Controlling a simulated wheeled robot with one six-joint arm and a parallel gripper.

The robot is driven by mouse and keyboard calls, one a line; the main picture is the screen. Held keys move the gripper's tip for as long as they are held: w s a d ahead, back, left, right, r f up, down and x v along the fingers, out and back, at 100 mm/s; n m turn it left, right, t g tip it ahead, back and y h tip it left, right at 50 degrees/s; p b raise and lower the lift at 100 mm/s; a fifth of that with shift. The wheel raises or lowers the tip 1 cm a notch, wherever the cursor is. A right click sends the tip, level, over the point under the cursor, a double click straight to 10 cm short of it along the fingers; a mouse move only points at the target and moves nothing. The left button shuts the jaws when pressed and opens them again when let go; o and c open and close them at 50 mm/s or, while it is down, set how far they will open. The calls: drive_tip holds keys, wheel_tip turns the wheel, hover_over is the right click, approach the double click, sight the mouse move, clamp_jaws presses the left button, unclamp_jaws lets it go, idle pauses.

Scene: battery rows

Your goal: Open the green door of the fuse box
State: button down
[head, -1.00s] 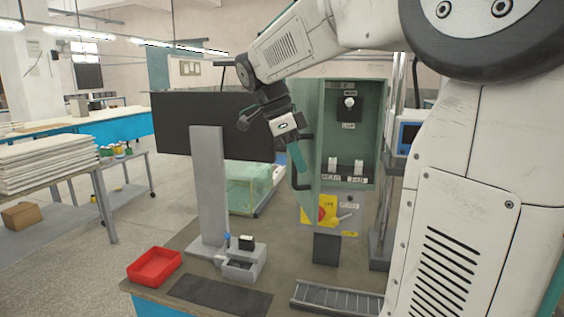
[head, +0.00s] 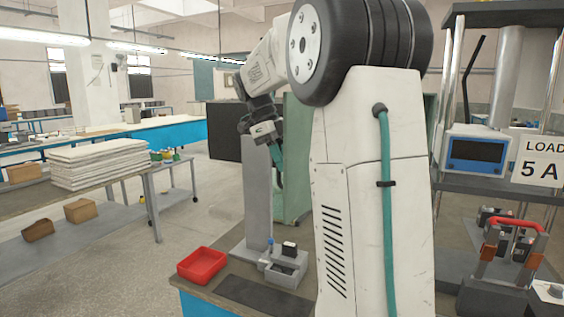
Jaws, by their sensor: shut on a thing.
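The fuse box is mostly hidden behind my arm. Its green door (head: 296,150) shows just left of my arm, standing out from the box. A dark bar handle (head: 281,180) shows at the door's left edge. My gripper (head: 272,142) is at this handle, shut on it. The fingertips are small and partly hidden, so the exact grip is hard to see. The inside of the box and the door's hinge side are out of sight.
A red tray (head: 202,265), a grey holder (head: 285,270) and an upright grey post (head: 257,190) stand on the bench. A blue-framed meter (head: 477,151) and a red-handled device (head: 513,226) are at right. Open floor lies at left, before a stacked table (head: 95,172).

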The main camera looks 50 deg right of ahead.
drive_tip(key=shift+w+a, duration=0.2)
drive_tip(key=shift+w, duration=0.25)
drive_tip(key=c, duration=1.5)
unclamp_jaws()
drive_tip(key=shift+a, duration=0.15)
drive_tip(key=shift+o, duration=0.2)
drive_tip(key=shift+d, duration=0.2)
drive_tip(key=shift+w+r, duration=0.15)
drive_tip(key=shift+r, duration=0.3)
drive_tip(key=v, duration=0.7)
drive_tip(key=shift+f, duration=0.1)
